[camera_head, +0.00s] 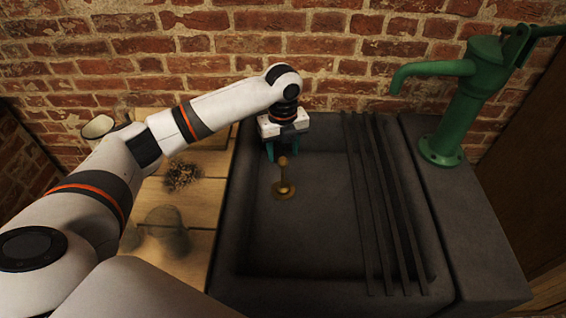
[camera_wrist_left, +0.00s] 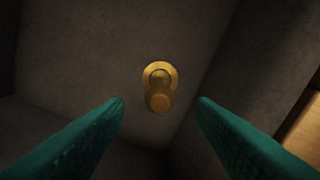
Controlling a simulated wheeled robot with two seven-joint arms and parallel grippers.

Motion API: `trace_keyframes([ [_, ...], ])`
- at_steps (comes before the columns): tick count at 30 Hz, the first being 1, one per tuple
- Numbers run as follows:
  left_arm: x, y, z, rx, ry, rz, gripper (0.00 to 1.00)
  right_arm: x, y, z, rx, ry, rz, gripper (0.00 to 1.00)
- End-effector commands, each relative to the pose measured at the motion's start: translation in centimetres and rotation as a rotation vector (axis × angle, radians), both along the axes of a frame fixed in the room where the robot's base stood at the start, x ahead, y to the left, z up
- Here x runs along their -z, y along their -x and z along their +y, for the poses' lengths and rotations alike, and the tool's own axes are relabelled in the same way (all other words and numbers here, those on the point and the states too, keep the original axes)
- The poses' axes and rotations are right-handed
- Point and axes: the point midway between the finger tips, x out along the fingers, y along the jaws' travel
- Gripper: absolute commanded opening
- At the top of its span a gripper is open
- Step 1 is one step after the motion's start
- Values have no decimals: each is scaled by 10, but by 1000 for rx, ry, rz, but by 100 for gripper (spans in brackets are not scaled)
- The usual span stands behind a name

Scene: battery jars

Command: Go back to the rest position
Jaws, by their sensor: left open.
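My left gripper (camera_head: 283,150) is over the left part of the dark stone sink (camera_head: 330,225), pointing down. Its two green fingers are spread apart with nothing between them, as the left wrist view (camera_wrist_left: 160,110) also shows. A small brass piece with a round base and a knob on a stem (camera_head: 284,190) stands in the sink just below and in front of the fingers. It also shows beyond the fingertips in the left wrist view (camera_wrist_left: 159,86), apart from both fingers. My right gripper is in neither view.
A green hand pump (camera_head: 460,110) stands on the ledge right of the sink. Dark bars (camera_head: 385,210) run along the sink's right side. A brick wall closes the back.

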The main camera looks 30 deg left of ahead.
Motion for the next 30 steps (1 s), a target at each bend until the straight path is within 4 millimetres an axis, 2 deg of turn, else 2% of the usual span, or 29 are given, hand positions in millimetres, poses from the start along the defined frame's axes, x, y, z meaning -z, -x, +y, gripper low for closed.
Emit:
trace_keyframes([
  [1, -10, -1, 0, 1, 1, -4, 51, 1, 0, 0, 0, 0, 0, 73],
  [6, -29, 0, 0, -1, -1, -1, 51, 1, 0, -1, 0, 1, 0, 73],
  [13, -36, 0, 0, 0, 0, 0, 51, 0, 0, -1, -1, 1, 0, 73],
  [16, -46, 0, 0, 0, 1, -1, 51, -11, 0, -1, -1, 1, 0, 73],
  [20, -82, 0, 0, 0, 0, -1, 51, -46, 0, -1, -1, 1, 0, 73],
  [24, -135, 0, 0, 0, 1, -1, 51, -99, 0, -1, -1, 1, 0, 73],
  [27, -165, 0, 0, 0, 0, 0, 51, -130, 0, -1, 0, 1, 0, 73],
  [30, -186, 0, 0, 0, 0, 0, 51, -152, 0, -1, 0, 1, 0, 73],
])
